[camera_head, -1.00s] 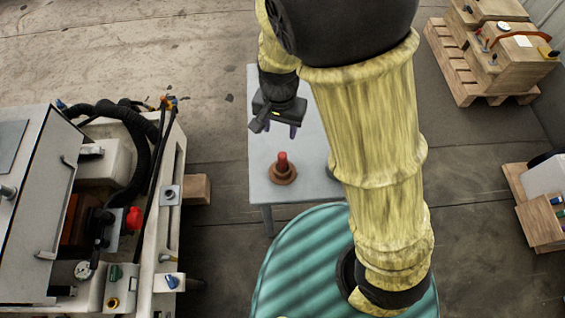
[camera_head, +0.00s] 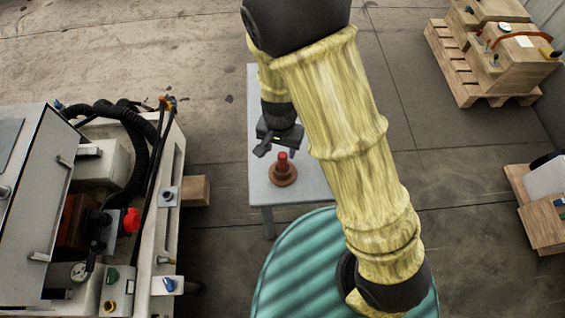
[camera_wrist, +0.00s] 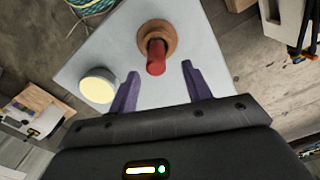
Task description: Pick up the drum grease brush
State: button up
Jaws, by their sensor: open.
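The drum grease brush (camera_head: 282,165), as I take it, is an upright red-topped piece on a round brown base, standing on the pale grey table. In the wrist view the red end (camera_wrist: 156,58) points toward me, above the brown base (camera_wrist: 157,36). My gripper (camera_wrist: 160,84) is open, with its two purple fingers apart and the red end between and just beyond their tips. Nothing is held. In the head view my gripper (camera_head: 278,146) hangs just behind the brush, its fingers largely hidden.
A pale yellow-topped round container (camera_wrist: 98,86) stands on the table (camera_wrist: 205,50) beside the brush. In the head view a machine (camera_head: 150,230) is at the left. Wooden pallets with equipment (camera_head: 468,75) are at the right. The table's left side is clear.

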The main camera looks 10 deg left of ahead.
aim_at(283, 154)
jog(key=f, duration=0.4)
jog(key=shift+d+f+b, duration=0.25)
jog(key=shift+d+b, duration=0.1)
jog(key=shift+b, duration=0.05)
jog(key=shift+w+f, duration=0.15)
jog(key=shift+f, duration=0.25)
jog(key=shift+s+a+r, duration=0.1)
jog(key=shift+s, duration=0.15)
jog(key=shift+w, duration=0.1)
jog(key=shift+w, duration=0.1)
jog(key=c, duration=0.5)
grip_shut()
